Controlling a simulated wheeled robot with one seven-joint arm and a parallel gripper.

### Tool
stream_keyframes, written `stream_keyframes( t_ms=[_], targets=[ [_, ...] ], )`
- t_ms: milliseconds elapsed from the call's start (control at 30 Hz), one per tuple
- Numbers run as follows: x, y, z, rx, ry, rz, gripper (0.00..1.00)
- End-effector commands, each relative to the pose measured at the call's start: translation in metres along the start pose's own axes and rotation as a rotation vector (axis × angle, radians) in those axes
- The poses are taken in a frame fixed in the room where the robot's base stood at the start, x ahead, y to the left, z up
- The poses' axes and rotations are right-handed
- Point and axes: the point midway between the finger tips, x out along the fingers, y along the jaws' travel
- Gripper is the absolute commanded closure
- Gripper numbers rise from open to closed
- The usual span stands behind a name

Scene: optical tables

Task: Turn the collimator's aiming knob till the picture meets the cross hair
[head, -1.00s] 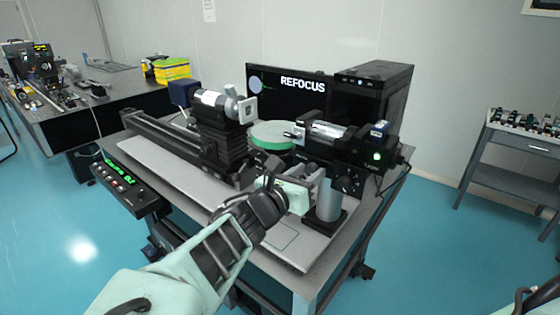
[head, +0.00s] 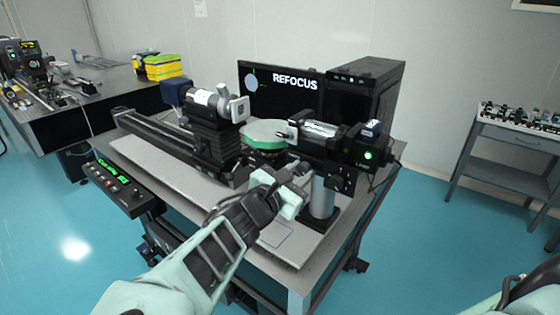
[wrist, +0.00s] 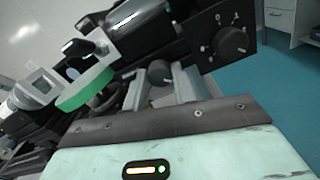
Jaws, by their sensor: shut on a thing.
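My gripper (head: 298,182) reaches under the black tube instrument (head: 325,137) at the right of the bench. In the wrist view its two pale fingers (wrist: 162,82) are closed about a small dark round knob (wrist: 160,72). In the head view the fingers hide this knob. A second, larger black knob (wrist: 234,41) sits on a marked black plate to the right, apart from the fingers. The black monitor (head: 290,105) shows REFOCUS, with a pale round picture (head: 251,82) at its left and thin green cross-hair lines close by; their exact overlap is too small to tell.
A green-rimmed round stage (head: 265,137) stands left of the tube. A grey-and-white instrument (head: 210,103) stands on a black mount farther left. A control box (head: 122,182) with green digits hangs at the bench's front left. Blue floor is open at right.

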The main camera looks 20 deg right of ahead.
Motion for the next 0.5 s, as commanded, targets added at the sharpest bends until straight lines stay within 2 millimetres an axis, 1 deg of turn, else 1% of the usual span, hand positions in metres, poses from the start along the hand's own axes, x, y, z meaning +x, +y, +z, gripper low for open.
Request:
stream_keyframes(
  t_ms=[200, 500],
  targets=[
    [-0.0006, -0.0002, -0.0002, 0.162, 0.000, 0.001, 0.96],
    [-0.0009, -0.0004, -0.0007, 0.307, 0.000, 0.001, 0.96]
  ],
)
